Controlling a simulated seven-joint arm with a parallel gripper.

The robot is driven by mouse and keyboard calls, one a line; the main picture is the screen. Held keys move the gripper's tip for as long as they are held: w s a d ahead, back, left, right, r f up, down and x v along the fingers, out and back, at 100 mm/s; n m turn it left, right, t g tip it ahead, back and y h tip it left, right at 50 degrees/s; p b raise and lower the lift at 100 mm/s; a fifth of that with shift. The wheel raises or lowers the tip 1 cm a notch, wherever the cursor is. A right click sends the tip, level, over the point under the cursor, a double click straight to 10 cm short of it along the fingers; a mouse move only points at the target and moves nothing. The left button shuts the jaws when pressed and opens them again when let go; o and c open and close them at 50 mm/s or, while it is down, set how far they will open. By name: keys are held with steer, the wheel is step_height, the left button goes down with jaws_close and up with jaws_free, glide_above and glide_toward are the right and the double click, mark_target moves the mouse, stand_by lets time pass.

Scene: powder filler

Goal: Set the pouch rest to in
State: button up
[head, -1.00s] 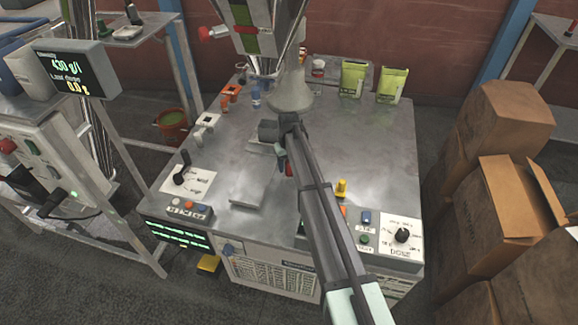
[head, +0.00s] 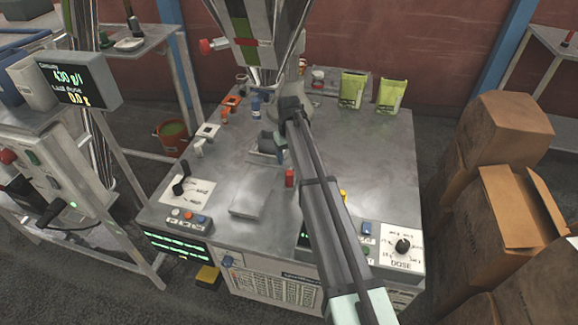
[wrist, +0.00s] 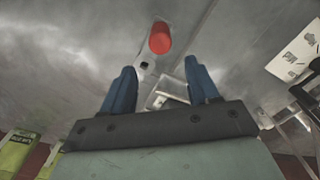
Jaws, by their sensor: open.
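A grey flat plate (head: 247,203), which looks like the pouch rest, lies on the metal bench top in front of the filler. A red upright knob (head: 290,177) stands to its right; I cannot tell whether they are joined. In the wrist view a red cylinder (wrist: 160,38), likely this knob, shows just beyond my fingertips, near a grey bar. My gripper (wrist: 160,68) is open and empty, its two blue fingers apart. In the head view my gripper (head: 268,143) is behind the knob, below the filler, partly hidden by my arm.
A black lever on a white marked panel (head: 187,190) stands at the left. A dose dial (head: 402,246) is at the front right. Two green pouches (head: 352,90) stand at the back. Orange and white fittings line the left edge. The bench's right side is clear.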

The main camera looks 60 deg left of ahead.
steer(key=shift+r, duration=1.7)
